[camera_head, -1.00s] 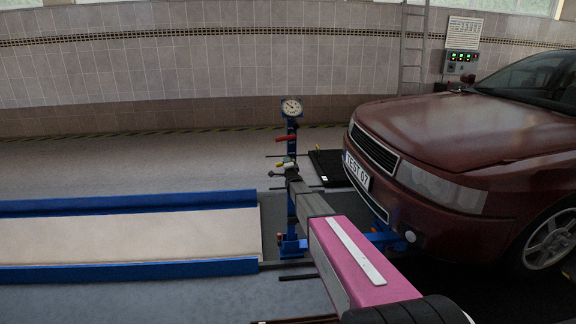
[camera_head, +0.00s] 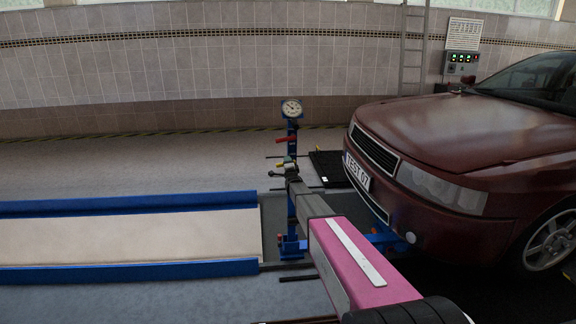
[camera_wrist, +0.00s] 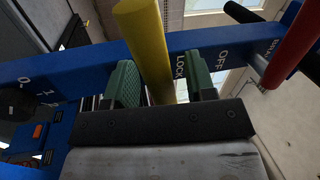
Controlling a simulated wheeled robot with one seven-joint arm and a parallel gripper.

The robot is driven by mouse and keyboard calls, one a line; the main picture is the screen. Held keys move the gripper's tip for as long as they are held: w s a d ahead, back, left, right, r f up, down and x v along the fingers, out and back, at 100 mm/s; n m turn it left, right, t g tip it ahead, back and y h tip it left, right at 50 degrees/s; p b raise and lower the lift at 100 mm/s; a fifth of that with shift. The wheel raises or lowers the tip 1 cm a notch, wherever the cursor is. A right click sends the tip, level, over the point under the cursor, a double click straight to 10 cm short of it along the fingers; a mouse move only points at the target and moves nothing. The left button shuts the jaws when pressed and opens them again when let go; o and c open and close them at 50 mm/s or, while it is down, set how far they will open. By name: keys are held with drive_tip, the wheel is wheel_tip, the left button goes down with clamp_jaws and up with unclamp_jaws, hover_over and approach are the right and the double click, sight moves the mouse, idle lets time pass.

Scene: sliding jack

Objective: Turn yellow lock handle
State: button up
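The yellow lock handle (camera_wrist: 147,42) is a thick round bar in the wrist view, rising from between my fingers toward the top edge. In the head view it is a tiny yellow spot (camera_head: 289,160) on the blue jack post. My gripper (camera_wrist: 160,64) has green finger pads on either side of the handle. The left pad is close beside it; a gap showing the word LOCK lies between the handle and the right pad. The gripper looks open around the handle; contact cannot be made out. In the head view the gripper end (camera_head: 291,172) is at the post, small and partly merged with it.
A blue bar (camera_wrist: 215,40) with LOCK and OFF lettering runs behind the fingers. A red handle (camera_wrist: 294,45) is at the upper right. A dial gauge (camera_head: 291,108) tops the post. A dark red car (camera_head: 450,140) stands close on the right; a blue-edged ramp (camera_head: 130,268) lies left.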

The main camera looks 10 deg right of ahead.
drive_tip(key=shift+s, duration=0.1)
drive_tip(key=v, duration=1)
drive_tip(key=shift+s, duration=0.35)
drive_tip(key=shift+s, duration=0.1)
drive_tip(key=s+d+f+n+g, duration=0.1)
drive_tip(key=s+f+n+g, duration=0.35)
drive_tip(key=s, duration=0.55)
drive_tip(key=s+d+f+n+g, duration=0.1)
drive_tip(key=s+f+n+g, duration=0.4)
drive_tip(key=s, duration=0.6)
drive_tip(key=s+f+n+g, duration=0.1)
drive_tip(key=s+n+g, duration=0.5)
drive_tip(key=s, duration=1.9)
drive_tip(key=g, duration=0.5)
drive_tip(key=shift+s+d+f+h, duration=0.2)
drive_tip(key=shift+s+d+h, duration=0.05)
drive_tip(key=shift+s+h, duration=0.15)
